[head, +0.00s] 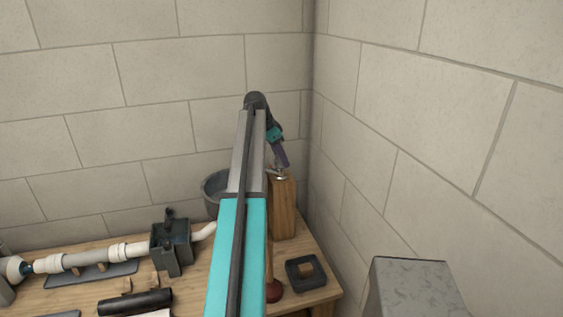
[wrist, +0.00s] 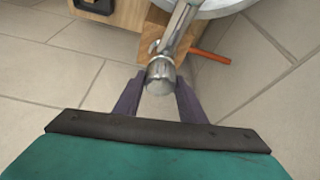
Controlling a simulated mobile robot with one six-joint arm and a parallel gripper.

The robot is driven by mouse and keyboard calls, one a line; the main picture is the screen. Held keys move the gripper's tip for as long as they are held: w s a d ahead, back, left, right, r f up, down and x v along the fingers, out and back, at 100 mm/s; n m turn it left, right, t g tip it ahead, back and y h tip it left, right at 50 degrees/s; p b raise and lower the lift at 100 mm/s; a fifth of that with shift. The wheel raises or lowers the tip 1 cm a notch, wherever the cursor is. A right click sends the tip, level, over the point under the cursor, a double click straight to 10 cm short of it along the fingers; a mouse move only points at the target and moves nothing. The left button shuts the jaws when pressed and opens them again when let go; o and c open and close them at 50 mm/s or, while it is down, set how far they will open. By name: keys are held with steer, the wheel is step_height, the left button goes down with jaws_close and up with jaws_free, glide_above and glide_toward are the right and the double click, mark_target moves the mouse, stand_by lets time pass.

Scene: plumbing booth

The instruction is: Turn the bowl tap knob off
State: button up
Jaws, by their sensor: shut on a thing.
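The bowl tap is a metal tap on top of a wooden post (head: 284,208) in the right back corner of the bench. Its round metal knob (wrist: 161,74) sits between the two dark purple fingertips of my gripper (wrist: 158,82) in the wrist view. The fingers are shut on the knob. The tap's metal body (wrist: 182,28) runs from the knob toward the bowl (wrist: 225,7). In the head view my gripper (head: 282,160) points down at the top of the post, and the knob is too small there to make out. The grey bowl (head: 213,188) is partly hidden behind my arm.
The wooden bench (head: 200,270) carries white pipe (head: 88,258), a dark box fitting (head: 171,242), a black cylinder (head: 135,302) and a dark square tray (head: 306,272). A plunger (head: 272,291) stands near my arm. Block walls close the corner. An orange rod (wrist: 209,56) shows near the tap.

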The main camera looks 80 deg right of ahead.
steer(key=shift+w+m+g+y+b, duration=0.2)
steer(key=shift+m+y+b, duration=0.25)
steer(key=shift+m, duration=0.5)
steer(key=shift+w+m+g+y+b, duration=0.2)
steer(key=shift+m+b, duration=0.35)
steer(key=shift+m, duration=0.4)
steer(key=o, duration=1.1)
steer(key=shift+s, duration=0.1)
steer(key=shift+r, duration=0.1)
